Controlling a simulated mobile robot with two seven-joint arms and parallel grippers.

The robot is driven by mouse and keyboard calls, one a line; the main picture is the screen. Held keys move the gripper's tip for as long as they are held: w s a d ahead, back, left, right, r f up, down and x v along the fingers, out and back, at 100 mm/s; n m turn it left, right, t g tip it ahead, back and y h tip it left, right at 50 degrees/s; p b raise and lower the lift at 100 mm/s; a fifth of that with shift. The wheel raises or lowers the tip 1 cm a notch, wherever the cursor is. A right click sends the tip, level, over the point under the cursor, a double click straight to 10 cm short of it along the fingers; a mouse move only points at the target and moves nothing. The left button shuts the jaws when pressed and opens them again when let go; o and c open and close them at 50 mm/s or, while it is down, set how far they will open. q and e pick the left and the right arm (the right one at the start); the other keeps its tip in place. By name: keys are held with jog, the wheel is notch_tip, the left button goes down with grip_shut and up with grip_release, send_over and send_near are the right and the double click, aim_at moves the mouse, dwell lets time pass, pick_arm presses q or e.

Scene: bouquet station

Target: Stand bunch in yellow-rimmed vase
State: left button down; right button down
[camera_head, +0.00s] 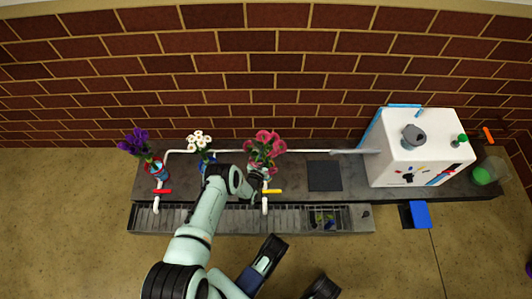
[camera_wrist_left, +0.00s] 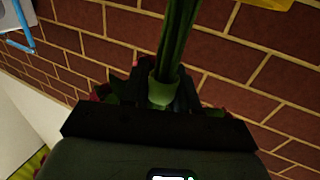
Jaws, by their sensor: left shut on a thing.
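A bunch of pinkish-red flowers (camera_head: 265,146) is at my left gripper in the head view. My left gripper (camera_head: 252,184) is shut on its stems. In the left wrist view the green stems (camera_wrist_left: 178,45) run up from between the fingers (camera_wrist_left: 163,92), with a pale green band at the grip. Red petals show beside the gripper there, mostly hidden behind it. A pale shape under the blooms is partly hidden by the gripper, and I cannot tell whether it is the yellow-rimmed vase.
White flowers (camera_head: 199,139) stand in a blue vase (camera_head: 206,163) left of the gripper. Purple flowers (camera_head: 135,141) stand in another vase (camera_head: 154,167) farther left. A yellow tap handle (camera_head: 272,191) is close to the gripper. A dark square mat (camera_head: 324,176) lies clear, beside a white box (camera_head: 415,155).

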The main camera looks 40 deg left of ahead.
pick_arm(q)
jog(key=shift+f, duration=0.55)
dwell(0.9)
jog(key=c, duration=0.8)
grip_release()
jog(key=shift+f, duration=0.1)
jog(key=p+v, duration=0.5)
jog(key=v, duration=0.8)
jog(key=shift+s+d, duration=0.1)
jog(key=shift+s, duration=0.05)
pick_arm(e)
jog(key=w+a+r+t, duration=0.1)
jog(key=w+r+t, duration=0.2)
jog(key=w+r, duration=0.3)
jog(key=w, duration=0.3)
jog(key=shift+w+n, duration=0.2)
jog(key=shift+n, duration=0.1)
jog(key=shift+a, duration=0.1)
